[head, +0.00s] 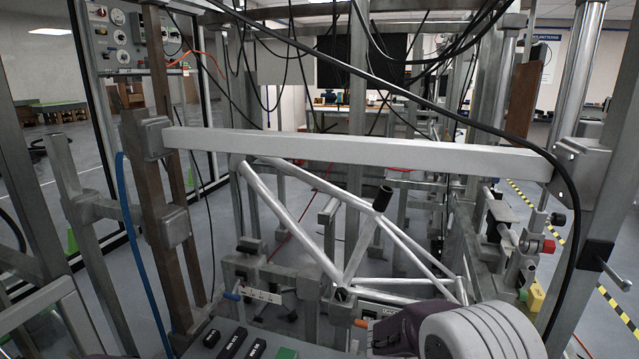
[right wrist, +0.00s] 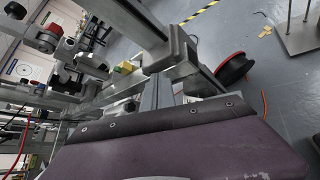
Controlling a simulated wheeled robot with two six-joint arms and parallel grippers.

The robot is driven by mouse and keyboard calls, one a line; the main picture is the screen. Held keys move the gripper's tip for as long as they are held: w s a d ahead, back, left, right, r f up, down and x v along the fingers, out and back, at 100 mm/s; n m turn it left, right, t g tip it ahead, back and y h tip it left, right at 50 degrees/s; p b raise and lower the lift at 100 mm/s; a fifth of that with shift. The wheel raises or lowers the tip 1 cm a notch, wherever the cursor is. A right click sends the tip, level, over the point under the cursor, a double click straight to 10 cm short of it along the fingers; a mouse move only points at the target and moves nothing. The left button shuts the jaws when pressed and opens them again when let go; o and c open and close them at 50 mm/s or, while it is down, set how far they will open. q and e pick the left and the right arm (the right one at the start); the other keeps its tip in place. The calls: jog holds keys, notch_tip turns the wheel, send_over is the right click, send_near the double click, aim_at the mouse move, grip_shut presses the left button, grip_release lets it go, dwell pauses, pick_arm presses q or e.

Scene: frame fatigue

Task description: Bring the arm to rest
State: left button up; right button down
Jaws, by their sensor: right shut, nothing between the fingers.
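My right arm (head: 475,330) comes in at the bottom right of the head view, with a pale ribbed cover and a dark purple part at its end. In the right wrist view, my right gripper (right wrist: 155,118) fills the lower part of the picture as a broad purple body with a dark bolted edge. It is shut and holds nothing. The tips are hard to make out. A bare silver bicycle frame (head: 345,270) stands in the rig beyond the arm in the head view.
A pale horizontal beam (head: 360,149) crosses ahead between steel uprights. Black cables hang around it. A row of dark switches (head: 243,345) lies left of my arm. Clamps with a red knob (head: 549,246) stand at right. A cable reel (right wrist: 235,65) lies on open floor.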

jog(key=s+a+f+m+g+y, duration=0.1)
jog(key=s+f+m+g+y, duration=0.15)
jog(key=s, duration=0.35)
jog(key=s+a+f+m+g+y, duration=0.1)
jog(key=s+f+m+y, duration=0.1)
jog(key=s+m+y, duration=0.3)
jog(key=s+a+f+m+t+y, duration=0.1)
jog(key=s+a+f+m+y, duration=0.15)
jog(key=a, duration=0.35)
jog(key=s+a+f+m+t+y, duration=0.1)
jog(key=s+a+f+m+y, duration=0.15)
jog(key=a, duration=0.45)
notch_tip(320, 180, up, 20)
jog(key=w+p, duration=0.2)
jog(key=p, duration=1.8)
jog(key=shift+m, duration=0.35)
jog(key=shift+w+a, duration=0.1)
